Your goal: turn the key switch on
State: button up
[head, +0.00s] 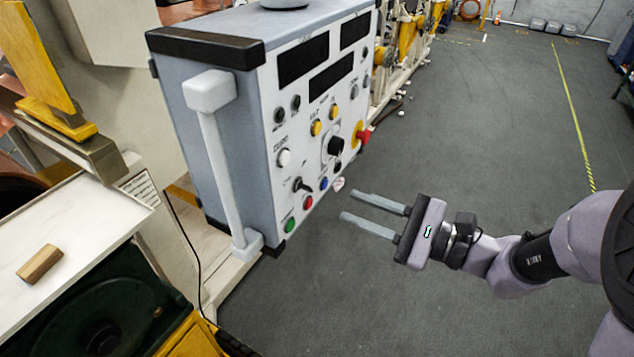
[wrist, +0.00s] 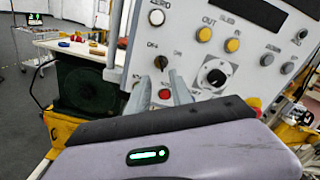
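The key switch (head: 301,185) is a small black switch low on the pale front of the control box, above a red button. In the wrist view the key switch (wrist: 160,62) shows just beyond the fingertips, with small lettering around it. My gripper (head: 348,206) is open and empty, with its two grey fingers apart. It is in front of the panel, to the right of the switch in the head view, clear of the box. In the wrist view my gripper (wrist: 160,80) has its fingers either side of the line to the switch and red button.
The control box (head: 230,130) also bears a large black knob (head: 334,145), yellow buttons, a white button (head: 284,157), a green button (head: 289,225) and a protruding red stop button (head: 363,135). A white handle (head: 222,165) runs down its side. The floor (head: 480,120) at right is clear.

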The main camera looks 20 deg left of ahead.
aim_at(311, 189)
jog(key=a, duration=0.3)
jog(key=a+p, duration=0.1)
jog(key=a, duration=0.2)
jog(key=w+a, duration=0.1)
jog(key=a, duration=0.2)
jog(key=shift+a, duration=0.1)
grip_shut()
